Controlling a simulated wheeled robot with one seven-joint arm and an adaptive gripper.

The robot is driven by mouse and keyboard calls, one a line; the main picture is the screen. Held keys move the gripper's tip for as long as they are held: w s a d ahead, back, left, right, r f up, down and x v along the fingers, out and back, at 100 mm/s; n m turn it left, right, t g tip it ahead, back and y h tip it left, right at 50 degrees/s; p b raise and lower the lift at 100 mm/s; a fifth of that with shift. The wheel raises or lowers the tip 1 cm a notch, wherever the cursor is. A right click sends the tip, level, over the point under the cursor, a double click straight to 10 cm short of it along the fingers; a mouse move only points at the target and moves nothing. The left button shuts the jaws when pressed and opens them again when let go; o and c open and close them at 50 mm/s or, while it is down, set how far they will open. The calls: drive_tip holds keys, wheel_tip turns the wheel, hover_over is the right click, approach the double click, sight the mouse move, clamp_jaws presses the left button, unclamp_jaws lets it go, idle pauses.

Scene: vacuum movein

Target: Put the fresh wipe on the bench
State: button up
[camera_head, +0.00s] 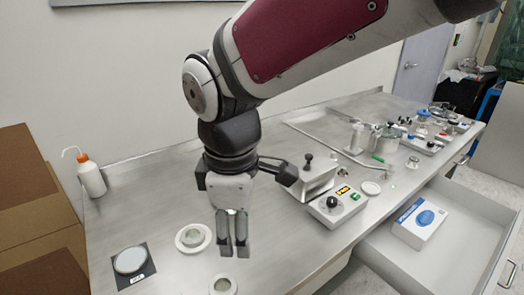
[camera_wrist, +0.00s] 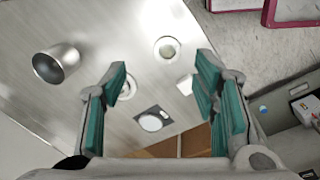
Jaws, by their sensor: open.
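The steel bench (camera_head: 140,215) runs from the near left to the far right. A white box with a blue oval patch (camera_head: 418,222) lies in the open drawer under the bench's front edge; I cannot tell whether it holds the wipe. A white box also shows at the right edge of the wrist view (camera_wrist: 304,108). No separate cloth can be made out with certainty. My gripper (camera_head: 233,250) points down over the near left part of the bench. In the wrist view its green-padded fingers (camera_wrist: 160,80) stand wide apart with nothing held between them.
A dark pad with a pale disc (camera_head: 130,262) and ringed dishes (camera_head: 193,238) lie near my gripper. A wash bottle (camera_head: 91,176) stands at the back left. A control box (camera_head: 337,205) and several instruments occupy the right. The open drawer (camera_head: 455,245) juts out in front.

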drive_tip(key=s+d+r+m+t, duration=0.1)
drive_tip(key=s+d+m, duration=0.4)
drive_tip(key=d+m, duration=0.3)
drive_tip(key=s+d+r+m+t, duration=0.1)
drive_tip(key=s+d+m, duration=0.5)
drive_tip(key=d, duration=0.6)
drive_tip(key=shift+s+d+r+m, duration=0.15)
drive_tip(key=shift+d+r+m, duration=0.3)
drive_tip(key=shift+m, duration=0.75)
drive_tip(key=shift+a+r, duration=0.1)
